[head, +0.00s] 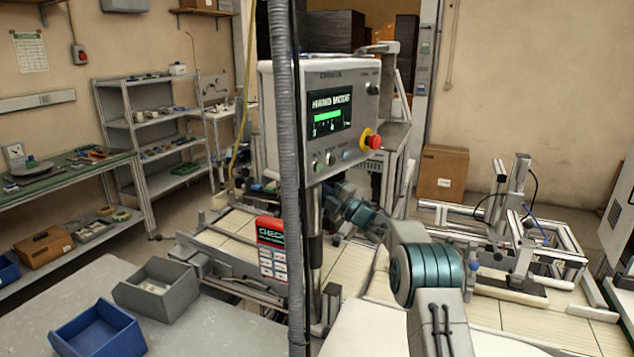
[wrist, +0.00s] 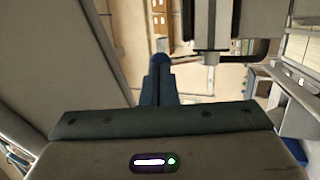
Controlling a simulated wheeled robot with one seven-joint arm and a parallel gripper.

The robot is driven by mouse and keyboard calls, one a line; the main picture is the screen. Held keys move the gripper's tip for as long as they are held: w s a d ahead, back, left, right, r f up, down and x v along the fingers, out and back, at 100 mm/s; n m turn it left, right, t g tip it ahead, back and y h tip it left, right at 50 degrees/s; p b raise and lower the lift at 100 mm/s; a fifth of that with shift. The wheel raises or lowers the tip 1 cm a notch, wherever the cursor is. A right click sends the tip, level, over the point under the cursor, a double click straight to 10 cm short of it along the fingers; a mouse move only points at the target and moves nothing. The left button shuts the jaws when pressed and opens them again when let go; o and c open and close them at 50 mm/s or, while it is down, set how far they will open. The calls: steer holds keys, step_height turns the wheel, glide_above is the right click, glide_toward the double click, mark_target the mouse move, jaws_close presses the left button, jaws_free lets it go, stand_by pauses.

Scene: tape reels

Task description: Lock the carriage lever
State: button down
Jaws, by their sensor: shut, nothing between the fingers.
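In the wrist view my gripper (wrist: 160,64) is shut, its narrow blue-tipped fingers together and empty. A grey metal part with a rod end (wrist: 210,57) is just right of the fingertips, and a dark bent bar (wrist: 256,56) runs beside it. I see a gap in the picture between fingertips and rod; I cannot tell their depth. I cannot tell whether either part is the carriage lever. In the head view my arm reaches behind the control box (head: 312,160), which shows "HAND MODE"; the fingertips are hidden there.
A grey post (head: 316,225) and a ribbed hose (head: 284,140) stand before my arm. A red sign (head: 271,246) hangs beside the conveyor (head: 235,228). Blue (head: 98,330) and grey (head: 160,300) bins sit on the left table. A metal frame (head: 515,235) stands at right.

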stand_by(0.3)
steer(key=shift+w+a+r+g+h+b, duration=0.1)
steer(key=shift+a+r+g+h+b, duration=0.2)
steer(key=shift+r+b, duration=0.2)
steer(key=shift+w+a+r+g+h+b, duration=0.1)
steer(key=shift+a+r+g+h+b, duration=0.1)
steer(key=shift+a+r+b, duration=0.25)
steer(key=shift+d, duration=0.15)
